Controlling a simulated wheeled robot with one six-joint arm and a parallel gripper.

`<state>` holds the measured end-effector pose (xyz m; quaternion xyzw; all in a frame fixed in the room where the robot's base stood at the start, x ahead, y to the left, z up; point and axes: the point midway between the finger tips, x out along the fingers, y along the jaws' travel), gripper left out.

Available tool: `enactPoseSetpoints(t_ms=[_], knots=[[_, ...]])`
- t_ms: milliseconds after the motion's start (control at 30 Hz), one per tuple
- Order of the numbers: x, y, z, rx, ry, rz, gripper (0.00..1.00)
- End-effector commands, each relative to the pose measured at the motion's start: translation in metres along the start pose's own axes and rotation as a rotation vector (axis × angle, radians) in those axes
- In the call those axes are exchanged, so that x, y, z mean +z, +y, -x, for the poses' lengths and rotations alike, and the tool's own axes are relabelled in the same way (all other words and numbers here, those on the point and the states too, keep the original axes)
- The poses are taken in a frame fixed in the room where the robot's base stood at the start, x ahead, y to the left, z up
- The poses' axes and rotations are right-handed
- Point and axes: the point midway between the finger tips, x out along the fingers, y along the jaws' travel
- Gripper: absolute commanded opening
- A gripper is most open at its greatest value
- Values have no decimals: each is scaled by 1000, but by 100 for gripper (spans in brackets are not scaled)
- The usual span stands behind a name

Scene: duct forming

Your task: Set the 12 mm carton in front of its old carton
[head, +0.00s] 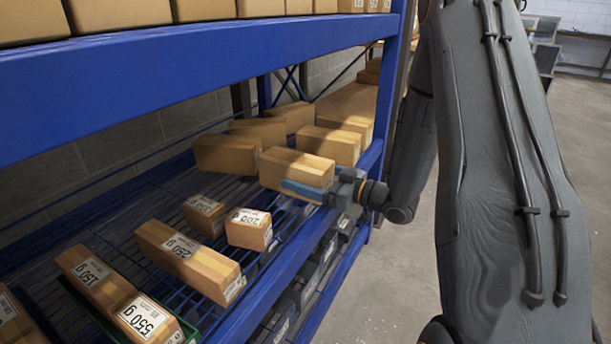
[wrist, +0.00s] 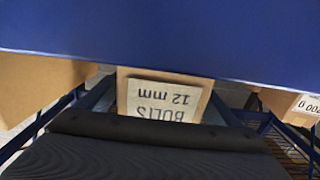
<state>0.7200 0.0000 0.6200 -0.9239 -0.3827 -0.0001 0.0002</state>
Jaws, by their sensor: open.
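The carton labelled "BOLTS 12 mm" (wrist: 165,98) is straight ahead in the wrist view, its label upside down. One finger of my gripper shows on each side of it, and I cannot tell whether they touch it. In the head view my gripper (head: 308,190) reaches over the shelf's front edge at a brown carton (head: 297,166), with a blue finger along its near side. The jaws are open. This carton's label is hidden in the head view. Another brown carton (head: 330,144) sits just beyond it. I cannot tell which carton is the old one.
More cartons stand to the left (head: 226,154) and behind (head: 260,130). Labelled cartons, one reading 250 g (head: 188,258), lie nearer on the wire shelf. A blue upper beam (head: 200,65) runs above the gripper. Bare wire deck (head: 175,185) shows between the cartons.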

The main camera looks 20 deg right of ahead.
Motion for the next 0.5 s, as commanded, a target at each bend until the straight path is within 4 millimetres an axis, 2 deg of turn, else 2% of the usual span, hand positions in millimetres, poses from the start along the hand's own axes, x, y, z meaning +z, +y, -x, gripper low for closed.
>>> enactPoseSetpoints(t_ms=[133, 233, 500], knots=[[-3, 0, 0, 0, 0, 1, 85], [-2, 0, 10, 1, -1, -1, 85], [-4, 1, 63, 5, 0, -2, 85]])
